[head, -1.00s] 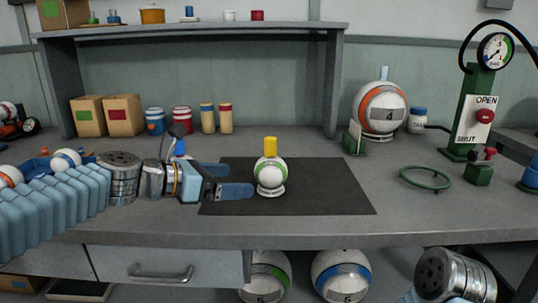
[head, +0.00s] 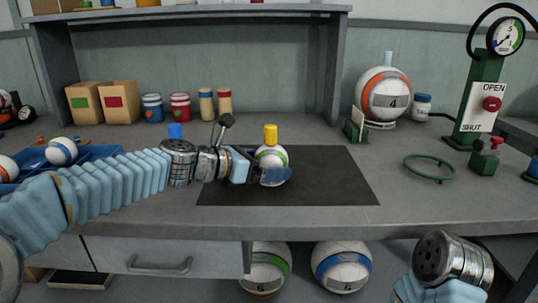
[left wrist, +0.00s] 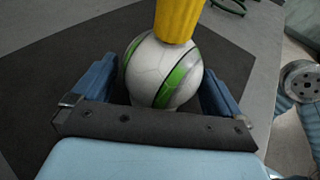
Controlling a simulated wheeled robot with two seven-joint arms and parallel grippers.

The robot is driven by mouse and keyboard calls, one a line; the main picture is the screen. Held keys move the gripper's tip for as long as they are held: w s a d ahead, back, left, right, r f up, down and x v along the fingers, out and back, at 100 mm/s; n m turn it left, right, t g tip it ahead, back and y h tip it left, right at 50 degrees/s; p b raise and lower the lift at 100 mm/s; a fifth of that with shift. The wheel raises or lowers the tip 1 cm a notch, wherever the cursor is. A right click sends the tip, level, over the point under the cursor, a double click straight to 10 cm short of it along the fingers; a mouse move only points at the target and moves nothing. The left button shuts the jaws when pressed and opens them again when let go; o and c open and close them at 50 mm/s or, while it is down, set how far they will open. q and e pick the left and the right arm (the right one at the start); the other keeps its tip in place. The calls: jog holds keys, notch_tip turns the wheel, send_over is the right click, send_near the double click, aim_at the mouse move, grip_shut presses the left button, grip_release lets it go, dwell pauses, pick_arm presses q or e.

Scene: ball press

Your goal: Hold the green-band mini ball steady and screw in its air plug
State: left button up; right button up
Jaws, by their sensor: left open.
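The green-band mini ball (head: 272,157) is small and white, upright on the dark mat (head: 330,180). A yellow air plug (head: 270,134) stands upright at its top; I cannot tell how deep it sits. My left gripper (head: 263,172) is open, low at the ball. In the left wrist view its blue fingers lie on either side of the ball (left wrist: 160,72), with a dark gap visible at the left; contact is unclear. The plug (left wrist: 178,20) rises above the fingers.
A blue tray (head: 103,152) with balls is at left. A large orange-band ball (head: 384,95), a green ring (head: 430,167) and a green gauge stand (head: 475,100) are at right. The mat's right half is clear.

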pick_arm(q)
jog(key=shift+d, duration=0.1)
jog(key=shift+c, duration=0.5)
jog(key=shift+o, duration=0.5)
jog(key=c, duration=0.6)
dwell(0.6)
